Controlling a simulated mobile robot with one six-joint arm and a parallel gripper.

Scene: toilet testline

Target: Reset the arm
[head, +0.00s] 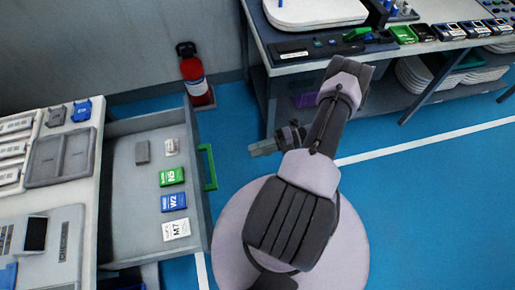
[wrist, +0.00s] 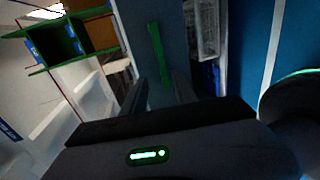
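My arm is bent above the floor in the middle of the head view. My gripper (head: 254,149) points left, towards the open drawer, and is apart from its green handle (head: 208,167). In the wrist view, the two dark fingers of my gripper (wrist: 160,90) stand apart with nothing held between them. A green upright bar, which looks like the drawer handle (wrist: 158,52), shows beyond the fingers.
The open drawer (head: 130,215) juts out at left with several small boxes inside. A workbench (head: 320,62) with trays and devices stands behind my arm. A red fire extinguisher (head: 194,78) stands by the wall. Blue floor is clear at right.

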